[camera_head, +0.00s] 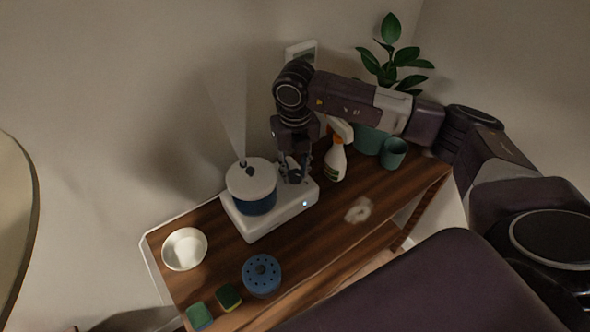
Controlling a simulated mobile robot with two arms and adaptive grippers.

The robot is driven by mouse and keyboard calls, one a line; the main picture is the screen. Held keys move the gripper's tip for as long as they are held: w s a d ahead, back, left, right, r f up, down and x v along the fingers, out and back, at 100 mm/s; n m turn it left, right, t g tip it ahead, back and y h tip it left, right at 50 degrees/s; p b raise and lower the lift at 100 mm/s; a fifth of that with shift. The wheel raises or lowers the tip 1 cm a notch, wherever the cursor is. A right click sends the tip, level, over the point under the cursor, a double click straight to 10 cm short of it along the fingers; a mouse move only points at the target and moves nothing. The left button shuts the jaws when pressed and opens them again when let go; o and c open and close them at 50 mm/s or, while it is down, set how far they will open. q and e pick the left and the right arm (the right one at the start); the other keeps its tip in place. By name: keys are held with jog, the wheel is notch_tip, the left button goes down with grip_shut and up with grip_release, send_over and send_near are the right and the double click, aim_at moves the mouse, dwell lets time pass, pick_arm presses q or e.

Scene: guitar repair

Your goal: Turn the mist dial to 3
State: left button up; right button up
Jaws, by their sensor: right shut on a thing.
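The humidifier has a white base (270,219) on the wooden table, a round blue tank with a white lid (250,179), and pale mist rising from its top. A small light glows on the base's front. My right gripper (293,177) comes down from above onto the base, just right of the tank. Its fingers are shut on a small dark knob there, which seems to be the mist dial. The fingers cover most of it, and no numbers can be read. My left gripper is not in view.
A spray bottle (336,160) stands close right of the gripper, with a teal cup (393,153) and potted plant (391,62) beyond. A white bowl (184,249), blue holed container (262,275) and two sponges (229,297) lie left and front.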

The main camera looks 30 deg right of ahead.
aim_at(295, 174)
jog(key=o, duration=1.2)
jog(key=shift+c, duration=0.2)
jog(key=shift+r, duration=0.1)
jog(key=shift+r, duration=0.2)
notch_tip(295, 174, up, 12)
jog(key=shift+f, duration=0.25)
